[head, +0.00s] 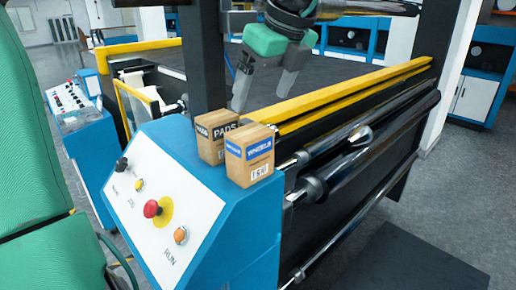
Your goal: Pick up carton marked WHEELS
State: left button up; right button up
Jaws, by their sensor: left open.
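The carton marked WHEELS (250,155) is a small brown box with a blue label, standing upright on the top rear edge of the blue control console (245,225). A second carton with a black label reading PADS (211,148) stands close behind it to the left, partly hidden by it. My left gripper (262,98), green and grey, comes in from the top with its fingers pointing down. It is open and empty, above and behind the two cartons and apart from them. My right gripper is not in view.
Yellow rails (350,92) and dark rollers (375,150) of the laminating machine run right from behind the cartons. The console face carries a red button (151,208) and an orange RUN button (181,235). A dark post rises just behind the PADS carton.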

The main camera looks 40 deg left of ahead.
aim_at(250, 132)
pick_arm(q)
jog(key=p+x, duration=0.1)
jog(key=x, duration=0.4)
jog(key=shift+s+a+f, duration=0.15)
jog(key=shift+s+f, duration=0.05)
jog(key=shift+f, duration=0.1)
jog(key=shift+w+a+f, duration=0.1)
jog(key=shift+w+f, duration=0.05)
jog(key=shift+f, duration=0.15)
jog(key=shift+a+f+p, duration=0.1)
jog(key=shift+f+p, duration=0.35)
jog(key=shift+p, duration=0.35)
jog(key=p+x, duration=0.2)
jog(key=x, duration=0.2)
jog(key=shift+s, duration=0.25)
jog(key=shift+f, duration=0.25)
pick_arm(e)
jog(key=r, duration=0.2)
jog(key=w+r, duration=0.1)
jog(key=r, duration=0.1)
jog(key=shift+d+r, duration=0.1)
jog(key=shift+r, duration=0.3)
pick_arm(q)
jog(key=shift+r, duration=0.1)
jog(key=c, duration=0.9)
